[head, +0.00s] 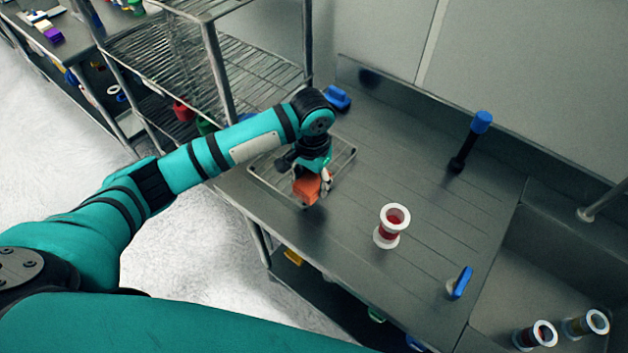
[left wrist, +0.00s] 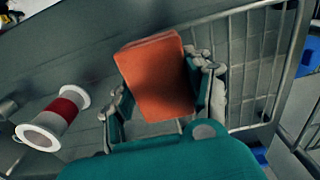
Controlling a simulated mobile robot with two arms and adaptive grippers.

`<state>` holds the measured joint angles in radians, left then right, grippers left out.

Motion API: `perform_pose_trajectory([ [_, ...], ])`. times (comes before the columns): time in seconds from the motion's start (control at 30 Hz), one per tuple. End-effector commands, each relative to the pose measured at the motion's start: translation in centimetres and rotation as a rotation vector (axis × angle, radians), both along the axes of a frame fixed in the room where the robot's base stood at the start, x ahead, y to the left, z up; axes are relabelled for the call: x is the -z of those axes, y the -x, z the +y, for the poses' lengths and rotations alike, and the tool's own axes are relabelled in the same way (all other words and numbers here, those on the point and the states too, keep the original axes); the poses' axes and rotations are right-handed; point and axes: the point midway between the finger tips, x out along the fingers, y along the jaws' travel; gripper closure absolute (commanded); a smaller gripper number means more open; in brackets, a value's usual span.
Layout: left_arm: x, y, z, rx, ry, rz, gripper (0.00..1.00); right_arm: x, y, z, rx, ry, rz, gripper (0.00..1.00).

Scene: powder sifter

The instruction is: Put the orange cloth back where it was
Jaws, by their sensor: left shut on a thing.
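The orange cloth (head: 306,190) is a folded block held in my left gripper (head: 318,183). In the left wrist view the cloth (left wrist: 157,75) sits between the two fingers, which are shut on it. The gripper points down over a shallow wire rack (head: 262,184) on the steel counter. The rack's bars also show in the left wrist view (left wrist: 252,62). I cannot tell whether the cloth touches the rack. My right gripper is not in view.
A red-and-white spool (head: 391,226) stands on the counter to the right. A blue-topped black tool (head: 470,142) and a blue-handled item (head: 461,283) are farther right. A blue object (head: 337,98) lies behind the gripper. A wire shelf (head: 170,60) stands left; a sink holds two spools.

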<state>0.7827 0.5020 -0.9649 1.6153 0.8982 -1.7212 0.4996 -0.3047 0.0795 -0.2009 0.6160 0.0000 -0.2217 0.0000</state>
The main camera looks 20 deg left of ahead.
Motion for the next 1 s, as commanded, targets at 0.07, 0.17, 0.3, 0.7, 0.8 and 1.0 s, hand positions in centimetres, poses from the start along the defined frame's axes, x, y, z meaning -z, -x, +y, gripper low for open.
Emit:
perform_pose_trajectory([
  [0.07,0.0,-1.0,0.0,-0.001,0.000,0.000,0.75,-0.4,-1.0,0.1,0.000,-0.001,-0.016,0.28],
  [0.17,0.2,-1.5,0.1,0.001,0.000,0.001,0.75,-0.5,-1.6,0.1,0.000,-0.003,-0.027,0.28],
  [0.3,1.8,-1.5,0.1,0.000,-0.002,0.002,0.75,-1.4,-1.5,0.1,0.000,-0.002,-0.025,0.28],
  [0.7,3.7,-1.5,0.1,0.002,-0.001,-0.001,0.75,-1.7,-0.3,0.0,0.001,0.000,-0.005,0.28],
  [0.8,3.9,-1.5,0.1,0.001,0.000,0.000,0.75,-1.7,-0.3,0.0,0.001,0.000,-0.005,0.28],
  [1.0,4.0,-1.5,0.1,0.002,-0.001,-0.001,0.28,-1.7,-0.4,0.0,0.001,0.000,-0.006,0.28],
])
